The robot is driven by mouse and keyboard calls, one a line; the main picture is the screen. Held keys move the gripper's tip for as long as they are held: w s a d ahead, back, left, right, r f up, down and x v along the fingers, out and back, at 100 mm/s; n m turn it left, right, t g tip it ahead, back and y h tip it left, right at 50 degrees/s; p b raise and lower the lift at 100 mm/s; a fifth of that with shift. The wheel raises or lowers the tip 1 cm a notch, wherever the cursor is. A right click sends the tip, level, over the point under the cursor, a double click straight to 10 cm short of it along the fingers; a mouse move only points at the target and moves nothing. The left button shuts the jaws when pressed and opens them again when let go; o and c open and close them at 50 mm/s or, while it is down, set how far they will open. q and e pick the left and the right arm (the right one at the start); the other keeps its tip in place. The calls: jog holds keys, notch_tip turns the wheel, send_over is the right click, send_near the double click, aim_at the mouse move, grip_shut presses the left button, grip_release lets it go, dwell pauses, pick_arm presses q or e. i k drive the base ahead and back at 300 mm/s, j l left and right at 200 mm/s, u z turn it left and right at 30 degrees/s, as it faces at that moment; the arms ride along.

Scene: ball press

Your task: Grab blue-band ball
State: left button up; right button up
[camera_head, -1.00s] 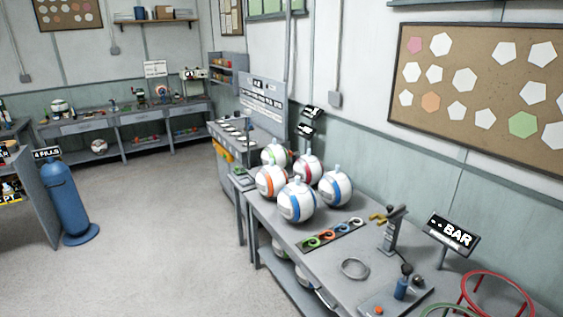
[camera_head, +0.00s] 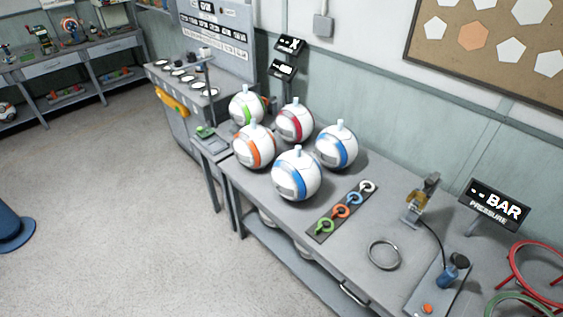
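A white ball with a blue band (camera_head: 297,174) stands at the front of a group of balls on the grey workbench (camera_head: 385,210). A second blue-band ball (camera_head: 336,147) stands behind it to the right. Beside them are an orange-band ball (camera_head: 254,146), a red-band ball (camera_head: 295,122) and a green-band ball (camera_head: 246,105). Each has a small pale cap on top. Neither of my grippers is in view.
A strip with colored rings (camera_head: 341,210), a loose metal ring (camera_head: 384,255) and a pump-like device (camera_head: 447,278) lie right of the balls. A BAR sign (camera_head: 497,206) stands behind.

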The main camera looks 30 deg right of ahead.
aim_at(297, 174)
jog(key=i+z, duration=0.35)
jog(key=i+j+z, duration=0.15)
jog(key=z, duration=0.15)
jog(key=i+j+z, duration=0.2)
jog(key=i+z, duration=0.15)
